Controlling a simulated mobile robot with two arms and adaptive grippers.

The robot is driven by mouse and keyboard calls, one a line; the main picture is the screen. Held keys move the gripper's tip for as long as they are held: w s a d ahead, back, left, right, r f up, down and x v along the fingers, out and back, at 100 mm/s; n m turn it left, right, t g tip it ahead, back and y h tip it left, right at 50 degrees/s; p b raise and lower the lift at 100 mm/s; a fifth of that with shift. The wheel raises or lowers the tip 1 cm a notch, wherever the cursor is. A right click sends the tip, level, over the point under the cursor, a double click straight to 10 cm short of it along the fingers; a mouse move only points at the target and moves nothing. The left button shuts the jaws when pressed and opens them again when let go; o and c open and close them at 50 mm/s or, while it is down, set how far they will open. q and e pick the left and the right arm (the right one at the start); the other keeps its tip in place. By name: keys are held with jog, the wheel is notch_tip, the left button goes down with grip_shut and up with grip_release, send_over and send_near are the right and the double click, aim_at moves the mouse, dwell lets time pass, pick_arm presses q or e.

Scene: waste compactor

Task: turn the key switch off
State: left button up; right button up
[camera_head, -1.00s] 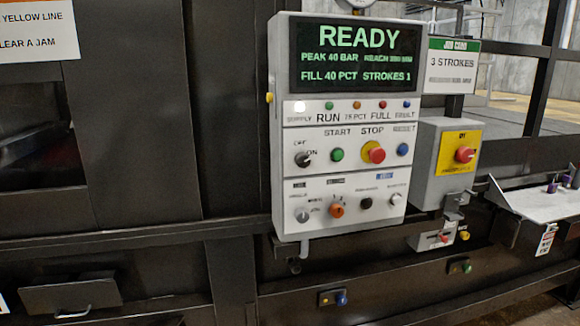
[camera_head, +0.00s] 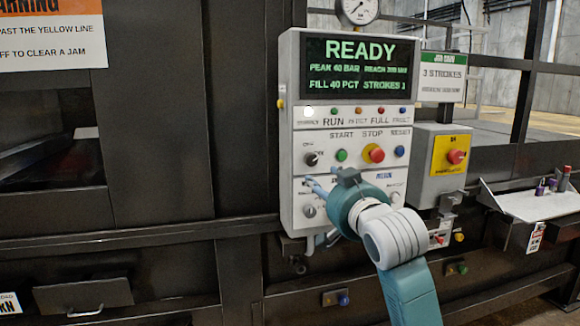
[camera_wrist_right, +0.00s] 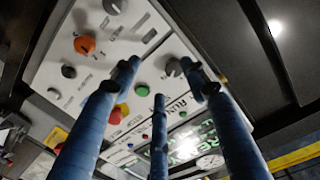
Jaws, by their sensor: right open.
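The key switch (camera_head: 311,160) is a dark round knob with OFF and ON labels at the left of the control panel (camera_head: 290,130). In the right wrist view, the key switch (camera_wrist_right: 173,67) shows between the fingers. My right gripper (camera_head: 320,205) is in front of the panel's lower part, below the key switch. Its fingers are spread and empty in the right wrist view (camera_wrist_right: 165,80); contact with the panel cannot be told. The gripper and wrist hide part of the lower row of knobs. My left gripper is not in view.
To the right of the key switch are a green button (camera_head: 341,156), a red stop button (camera_head: 376,154) and a blue button (camera_head: 400,151). A box with a red emergency button (camera_head: 456,157) stands further right. A shelf (camera_head: 530,204) juts out beyond it. The display (camera_head: 358,67) reads READY.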

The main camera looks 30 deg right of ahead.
aim_at(312, 161)
jog(key=shift+t, duration=0.3)
jog(key=w+r+p, duration=0.1)
jog(key=w, duration=0.1)
jog(key=w+d+r+p, duration=0.1)
jog(key=w, duration=0.2)
jog(key=w+r+p, duration=0.1)
jog(key=w, duration=0.1)
jog(key=shift+w+d, duration=0.3)
jog(key=shift+w, duration=0.1)
jog(key=shift+w+d+f, duration=0.1)
jog(key=shift+w+d, duration=0.1)
jog(key=shift+w, duration=0.35)
